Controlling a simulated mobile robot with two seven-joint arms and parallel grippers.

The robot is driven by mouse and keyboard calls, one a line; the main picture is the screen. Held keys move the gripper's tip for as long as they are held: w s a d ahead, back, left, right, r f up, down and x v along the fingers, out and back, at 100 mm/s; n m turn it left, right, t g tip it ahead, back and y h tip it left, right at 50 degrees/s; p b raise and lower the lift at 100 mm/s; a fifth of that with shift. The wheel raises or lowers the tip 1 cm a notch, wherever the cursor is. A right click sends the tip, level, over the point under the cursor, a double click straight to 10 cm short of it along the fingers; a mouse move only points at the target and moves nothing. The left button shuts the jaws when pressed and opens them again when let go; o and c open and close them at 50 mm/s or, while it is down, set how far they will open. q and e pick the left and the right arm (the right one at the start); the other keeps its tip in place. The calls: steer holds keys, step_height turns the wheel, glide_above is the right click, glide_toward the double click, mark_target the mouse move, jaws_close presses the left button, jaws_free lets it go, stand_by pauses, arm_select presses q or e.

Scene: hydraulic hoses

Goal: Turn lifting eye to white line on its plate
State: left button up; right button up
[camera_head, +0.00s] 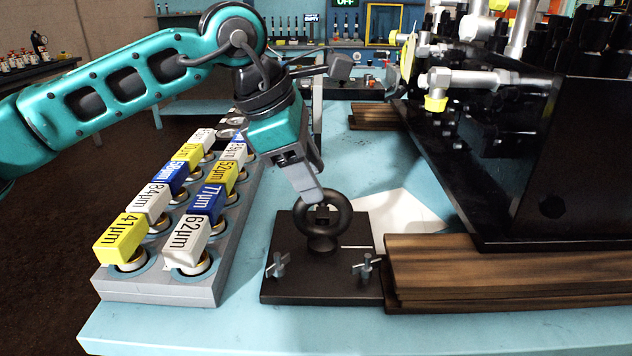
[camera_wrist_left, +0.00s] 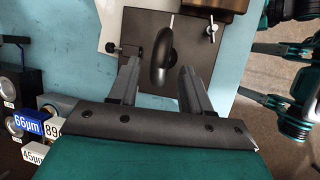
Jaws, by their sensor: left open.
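The black lifting eye (camera_head: 322,243) stands upright on a black square plate (camera_head: 315,288) on the blue bench. Its ring faces the head camera almost broadside. A short white line (camera_head: 357,247) on the plate runs right from near the eye's foot; I cannot tell exactly how far the ring is from it. My left gripper (camera_head: 318,197) points down at the top of the ring. In the left wrist view the open fingers (camera_wrist_left: 160,76) lie either side of the ring (camera_wrist_left: 164,55), seen nearly edge-on, with gaps visible. My right gripper is not seen.
Wing bolts (camera_head: 366,268) stand at the plate's front corners. A grey rack (camera_head: 165,289) of labelled blocks stands left. Wooden beams (camera_head: 490,267) under a large black machine (camera_head: 575,160) lie close on the right. White paper (camera_head: 400,208) lies behind the plate.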

arm_select(q)
steer(key=v, duration=1)
steer(key=shift+p, duration=0.3)
